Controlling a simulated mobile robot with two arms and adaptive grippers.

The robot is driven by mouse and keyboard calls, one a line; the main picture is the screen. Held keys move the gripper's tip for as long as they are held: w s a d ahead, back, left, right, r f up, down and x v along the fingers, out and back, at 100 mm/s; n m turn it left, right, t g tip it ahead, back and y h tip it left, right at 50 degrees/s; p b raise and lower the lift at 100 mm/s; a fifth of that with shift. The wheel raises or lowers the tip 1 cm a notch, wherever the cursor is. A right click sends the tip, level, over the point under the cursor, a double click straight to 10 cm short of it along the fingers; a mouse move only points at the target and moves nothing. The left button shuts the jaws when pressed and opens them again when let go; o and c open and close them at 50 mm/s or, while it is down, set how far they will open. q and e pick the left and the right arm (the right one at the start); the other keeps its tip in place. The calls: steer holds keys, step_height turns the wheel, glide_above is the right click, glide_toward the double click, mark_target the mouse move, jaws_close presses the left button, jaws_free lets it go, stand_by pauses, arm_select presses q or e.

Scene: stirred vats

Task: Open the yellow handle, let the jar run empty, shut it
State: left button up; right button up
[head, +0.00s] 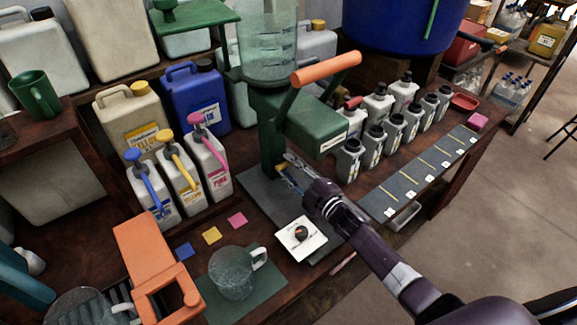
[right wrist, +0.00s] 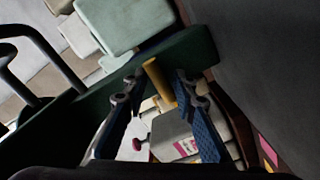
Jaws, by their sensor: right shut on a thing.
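The jar (head: 268,45) is a clear, green-tinted vessel with scale marks, set on a green stand (head: 312,128); its liquid level is hard to tell. My right gripper (head: 287,172) reaches in from the lower right to the front of the stand, low under its green head. It is shut on the yellow handle (right wrist: 158,82), a short yellow bar that shows between the blue-padded fingers in the right wrist view. In the head view the gripper hides most of the handle. No stream shows clearly under it. My left gripper is not in view.
An orange lever (head: 325,68) tops the stand. A white card (head: 301,239) with a dark round thing lies in front. A glass mug (head: 232,272) stands on a green mat. Pump bottles (head: 178,175) stand left; several small grey bottles (head: 376,140) stand right. An orange object (head: 150,250) is front left.

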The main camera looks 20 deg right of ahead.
steer(key=shift+o, duration=0.2)
stand_by(0.3)
steer(key=o, duration=1.1)
steer(key=v, duration=1.2)
